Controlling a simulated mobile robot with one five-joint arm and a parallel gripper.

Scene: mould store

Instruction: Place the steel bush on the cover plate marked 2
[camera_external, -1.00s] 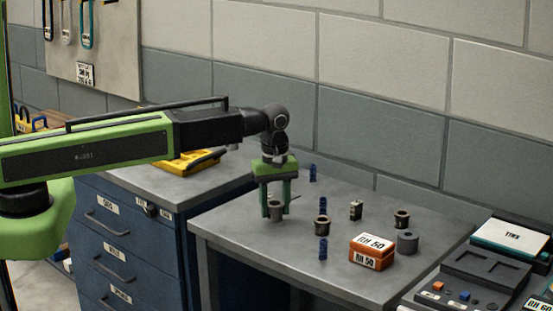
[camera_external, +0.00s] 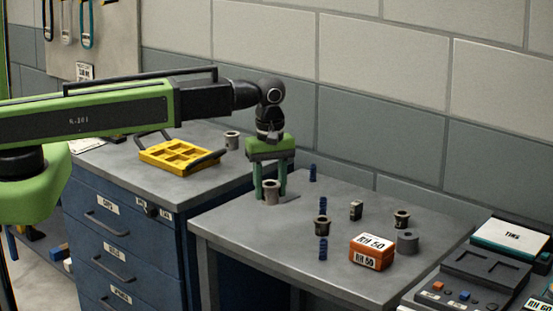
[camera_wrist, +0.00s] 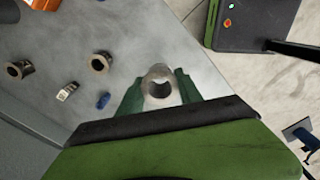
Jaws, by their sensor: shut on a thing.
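My gripper (camera_external: 271,188) is shut on a grey steel bush (camera_external: 271,194), a short hollow cylinder held upright between the green fingers. The bush appears slightly above the grey table top. In the wrist view my gripper (camera_wrist: 159,92) has a finger on each side of the bush (camera_wrist: 158,71), and its open bore faces the camera. I cannot make out a cover plate marked 2 in either view.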

